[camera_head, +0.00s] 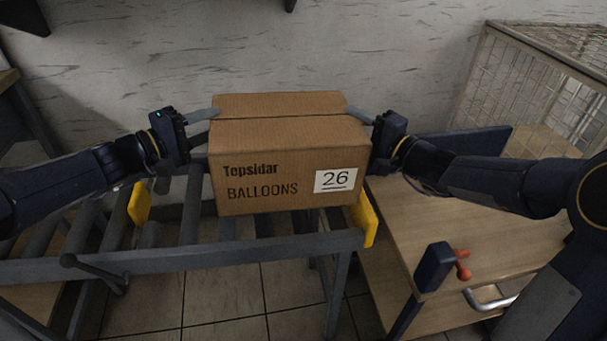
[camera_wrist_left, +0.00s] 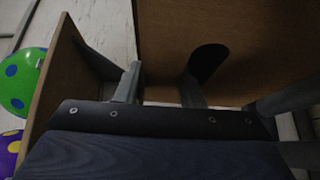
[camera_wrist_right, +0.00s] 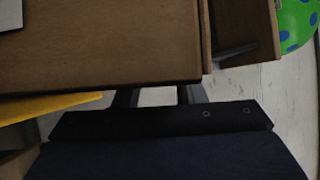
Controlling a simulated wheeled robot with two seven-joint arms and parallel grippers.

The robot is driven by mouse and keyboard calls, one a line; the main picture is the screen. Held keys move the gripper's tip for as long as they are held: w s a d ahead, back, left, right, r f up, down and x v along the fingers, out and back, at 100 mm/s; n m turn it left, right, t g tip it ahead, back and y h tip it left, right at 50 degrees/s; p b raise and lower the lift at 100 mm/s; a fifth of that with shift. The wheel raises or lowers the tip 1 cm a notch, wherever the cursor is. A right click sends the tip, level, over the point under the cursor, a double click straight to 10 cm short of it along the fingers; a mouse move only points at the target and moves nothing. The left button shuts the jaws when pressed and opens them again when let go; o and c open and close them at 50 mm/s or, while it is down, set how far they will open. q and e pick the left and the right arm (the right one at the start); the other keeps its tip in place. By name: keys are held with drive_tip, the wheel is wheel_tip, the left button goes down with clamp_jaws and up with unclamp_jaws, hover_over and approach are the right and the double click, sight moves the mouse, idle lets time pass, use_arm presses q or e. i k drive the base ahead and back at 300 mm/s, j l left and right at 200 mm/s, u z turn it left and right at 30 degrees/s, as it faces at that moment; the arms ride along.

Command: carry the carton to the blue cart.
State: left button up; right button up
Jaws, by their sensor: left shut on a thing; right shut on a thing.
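The brown carton (camera_head: 292,199), marked "Tepsidar BALLOONS" and "26", is level at the right end of the roller conveyor. I cannot tell whether its base touches the rollers. My left gripper (camera_head: 200,128) is shut on its left side. In the left wrist view the carton's wall (camera_wrist_left: 270,45) has a dark hand hole beside one finger. My right gripper (camera_head: 376,130) is shut on its right side; the carton's wall fills much of the right wrist view (camera_wrist_right: 100,50). The fingertips are partly hidden. I cannot identify the blue cart for sure.
The roller conveyor (camera_head: 190,250) has yellow end guards (camera_head: 368,222). A wooden-topped bench (camera_head: 440,215) with a dark blue panel (camera_head: 470,144) and an orange fitting stands right. A wire cage (camera_head: 520,85) is behind it. Spotted balloons (camera_wrist_left: 20,80) show in the wrist views.

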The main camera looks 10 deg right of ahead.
sight(492, 239)
drive_tip(key=k+j, duration=0.55)
drive_tip(key=k+z, duration=0.2)
drive_tip(key=z, duration=0.2)
drive_tip(key=k+z, duration=0.2)
drive_tip(key=z, duration=0.2)
drive_tip(key=i+j+z, duration=0.1)
drive_tip(key=i+z, duration=0.25)
drive_tip(key=i+j+z, duration=0.15)
drive_tip(key=i+z, duration=0.2)
drive_tip(key=i+j, duration=0.15)
drive_tip(key=i, duration=0.25)
drive_tip(key=i+j, duration=0.15)
drive_tip(key=i, duration=0.25)
